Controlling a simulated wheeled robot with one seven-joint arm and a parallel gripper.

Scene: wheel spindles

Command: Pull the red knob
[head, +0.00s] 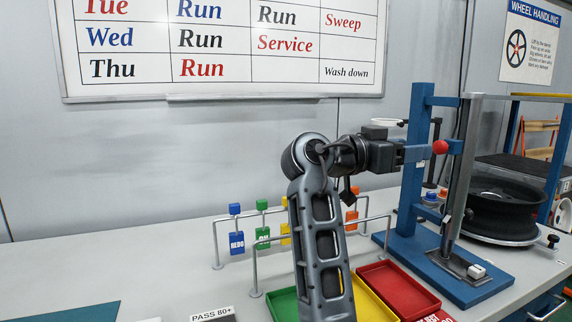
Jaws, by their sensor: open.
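The red knob (440,147) is a small round ball in the head view, level with a blue crossbar of the blue upright stand (415,190). My gripper (424,153) reaches in from the left at the knob's height, pointing right. Its fingertips are open and lie just left of the knob. I cannot tell whether they touch the knob or sit around part of it. The wrist and fingers hide part of the stand's upright post behind them.
A black wheel rim (503,205) lies right of the stand. Red (398,290), yellow (372,304) and green trays (285,305) sit in front. A rail with coloured tags (237,243) stands left of my arm. A whiteboard (150,80) hangs behind.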

